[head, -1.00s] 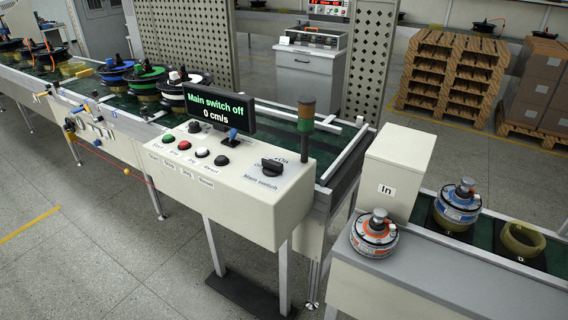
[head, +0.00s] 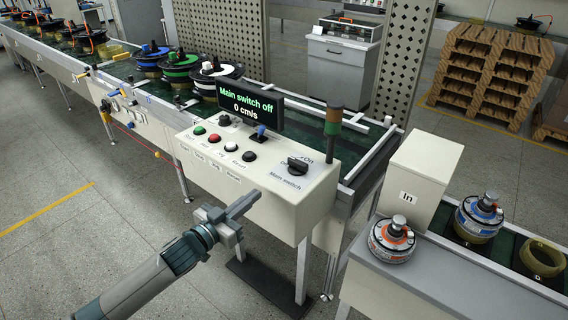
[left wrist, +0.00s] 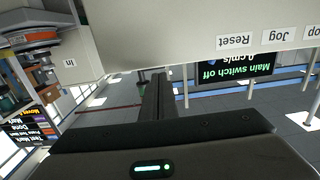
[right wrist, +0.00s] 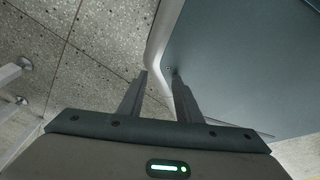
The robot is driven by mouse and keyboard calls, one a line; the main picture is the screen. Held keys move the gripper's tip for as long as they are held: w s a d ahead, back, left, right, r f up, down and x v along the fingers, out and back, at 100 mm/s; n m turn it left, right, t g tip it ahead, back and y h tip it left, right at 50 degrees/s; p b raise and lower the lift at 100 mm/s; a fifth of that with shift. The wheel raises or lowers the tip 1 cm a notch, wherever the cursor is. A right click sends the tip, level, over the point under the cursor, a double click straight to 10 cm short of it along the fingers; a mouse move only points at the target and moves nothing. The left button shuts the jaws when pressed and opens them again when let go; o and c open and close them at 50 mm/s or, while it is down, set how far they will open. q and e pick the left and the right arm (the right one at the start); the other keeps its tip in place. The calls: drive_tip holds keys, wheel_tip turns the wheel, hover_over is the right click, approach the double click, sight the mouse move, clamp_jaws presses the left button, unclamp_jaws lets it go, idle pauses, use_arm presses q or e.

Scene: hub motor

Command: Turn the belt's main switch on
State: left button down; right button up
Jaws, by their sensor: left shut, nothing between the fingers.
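The main switch (head: 297,166) is a black rotary knob at the right end of the white control box (head: 262,185), beside the labels "On" and "Main switch". The display (head: 249,112) above the box reads "Main switch off" and "0 cm/s". My left gripper (head: 254,195) is shut and empty, in front of the box's front face and left of and below the knob. In the left wrist view its closed fingers (left wrist: 156,100) point along the box; the knob is out of that view. My right gripper (right wrist: 158,75) has its fingers apart with nothing between them, over the floor beside a grey surface.
The box also bears green, red, white and black buttons (head: 232,146) and a blue-tipped lever (head: 261,132). A signal lamp (head: 333,120) stands behind the knob. The white "In" box (head: 420,175) and a motor (head: 391,240) are at the right.

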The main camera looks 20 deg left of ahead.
sight(290, 161)
use_arm(q)
wheel_tip(290, 161, up, 2)
drive_tip(key=shift+d+r, duration=0.1)
drive_tip(key=shift+d, duration=0.05)
use_arm(e)
drive_tip(key=shift+s+d, duration=0.15)
drive_tip(key=shift+s, duration=0.2)
use_arm(q)
drive_tip(key=shift+w, duration=0.1)
use_arm(e)
drive_tip(key=shift+s, duration=0.1)
